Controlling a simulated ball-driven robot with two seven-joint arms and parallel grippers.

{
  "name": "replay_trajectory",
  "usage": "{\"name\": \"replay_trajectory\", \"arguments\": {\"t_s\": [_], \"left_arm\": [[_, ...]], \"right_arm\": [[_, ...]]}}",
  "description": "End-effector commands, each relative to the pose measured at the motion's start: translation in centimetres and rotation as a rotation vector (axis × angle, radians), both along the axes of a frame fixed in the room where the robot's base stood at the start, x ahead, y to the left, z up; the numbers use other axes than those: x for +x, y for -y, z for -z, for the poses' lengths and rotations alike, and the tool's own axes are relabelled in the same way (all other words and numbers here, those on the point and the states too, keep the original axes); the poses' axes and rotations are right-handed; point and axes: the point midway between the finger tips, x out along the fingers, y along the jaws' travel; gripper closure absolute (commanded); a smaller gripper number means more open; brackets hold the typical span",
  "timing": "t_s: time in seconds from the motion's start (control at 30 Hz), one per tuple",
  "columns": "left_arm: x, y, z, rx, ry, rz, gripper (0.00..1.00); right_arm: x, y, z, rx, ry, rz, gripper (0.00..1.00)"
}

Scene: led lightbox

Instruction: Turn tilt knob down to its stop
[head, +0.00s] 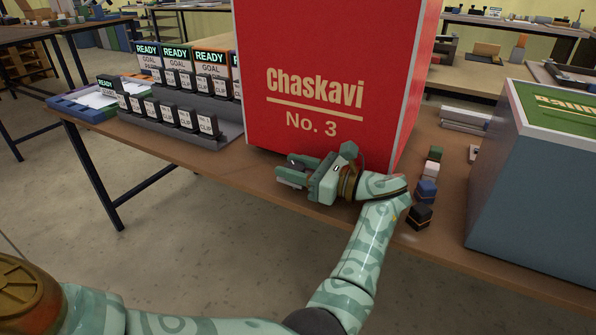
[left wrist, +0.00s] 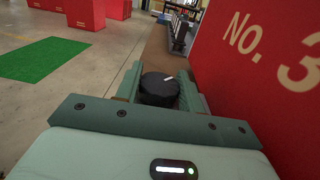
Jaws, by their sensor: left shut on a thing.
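The black round tilt knob (left wrist: 158,91) shows in the left wrist view, with a white pointer mark near its upper right edge. My left gripper (head: 291,174) is in front of the lower part of the red box (head: 315,75), near the table's front edge. In the left wrist view its two fingers stand on either side of the knob, and it is shut on it. In the head view the knob is not clearly seen, hidden by the gripper. What the knob is mounted on cannot be told. My right gripper is not in view.
Black stands with READY and GOAL cards (head: 185,65) are left of the red box. Small dark blocks (head: 427,191) lie right of my forearm. A grey-blue box with a green top (head: 530,165) stands at the right. The table's (head: 215,165) front left is clear.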

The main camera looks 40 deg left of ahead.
Motion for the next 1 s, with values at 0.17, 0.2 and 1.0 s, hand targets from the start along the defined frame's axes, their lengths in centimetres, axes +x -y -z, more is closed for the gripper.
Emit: {"name": "replay_trajectory", "arguments": {"t_s": [0.17,0.2,1.0], "left_arm": [[0.09,-0.01,-0.24,0.003,0.006,-0.011,0.84],[0.09,-0.01,-0.26,0.003,0.006,-0.011,0.84],[-0.18,-0.35,-0.57,0.001,0.003,-0.012,0.40]], "right_arm": [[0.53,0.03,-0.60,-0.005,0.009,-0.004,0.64],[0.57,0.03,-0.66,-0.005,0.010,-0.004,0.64],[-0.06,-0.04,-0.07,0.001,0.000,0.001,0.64]]}}
